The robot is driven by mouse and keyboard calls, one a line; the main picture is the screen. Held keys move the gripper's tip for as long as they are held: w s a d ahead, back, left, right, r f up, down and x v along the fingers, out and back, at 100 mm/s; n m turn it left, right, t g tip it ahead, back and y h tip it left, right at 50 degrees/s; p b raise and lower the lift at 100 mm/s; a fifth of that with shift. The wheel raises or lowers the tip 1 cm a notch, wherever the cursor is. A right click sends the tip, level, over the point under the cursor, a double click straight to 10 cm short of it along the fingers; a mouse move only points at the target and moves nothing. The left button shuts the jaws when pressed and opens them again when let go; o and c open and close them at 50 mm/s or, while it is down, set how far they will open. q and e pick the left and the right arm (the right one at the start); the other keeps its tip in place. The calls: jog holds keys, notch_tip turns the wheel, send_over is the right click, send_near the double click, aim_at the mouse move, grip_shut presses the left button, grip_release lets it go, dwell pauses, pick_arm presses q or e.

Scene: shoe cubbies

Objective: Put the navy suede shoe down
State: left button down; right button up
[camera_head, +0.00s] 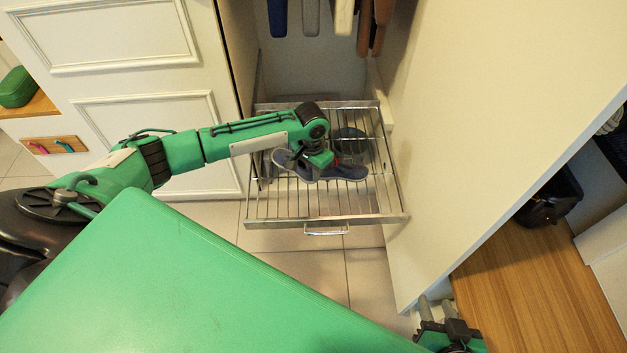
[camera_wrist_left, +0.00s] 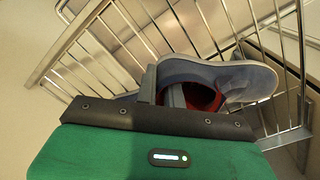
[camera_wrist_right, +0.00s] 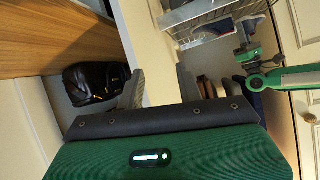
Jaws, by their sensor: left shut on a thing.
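The navy suede shoe (camera_head: 345,173) is over the pull-out wire rack (camera_head: 270,222) in the head view. It looks grey-blue with a red lining in the left wrist view (camera_wrist_left: 225,78), where it lies tilted. My left gripper (camera_head: 316,165) is shut on the shoe, with its fingers at the shoe's opening. The gripper covers the middle of the shoe in the head view. I cannot tell whether the sole touches the wires. My right gripper (camera_wrist_right: 160,88) is open and empty, low at the right in the head view (camera_head: 437,310), away from the shoe.
A white panel (camera_head: 480,110) stands right of the rack. Clothes (camera_head: 311,15) hang above its back. White panelled doors (camera_head: 150,110) are at the left. A black bag (camera_wrist_right: 95,82) lies beyond the panel, near a wood floor (camera_head: 530,270). The front of the rack looks bare.

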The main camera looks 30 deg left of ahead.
pick_arm(q)
notch_tip(320, 180, down, 3)
jog(key=shift+r+b, duration=0.2)
jog(key=shift+b, duration=0.15)
jog(key=shift+f, duration=0.45)
pick_arm(e)
jog(key=shift+w+a+r+t+y, duration=0.1)
jog(key=shift+a+t+y, duration=0.3)
jog(key=shift+a+t, duration=0.3)
pick_arm(q)
jog(key=shift+f, duration=0.1)
jog(key=c, duration=1.5)
grip_release()
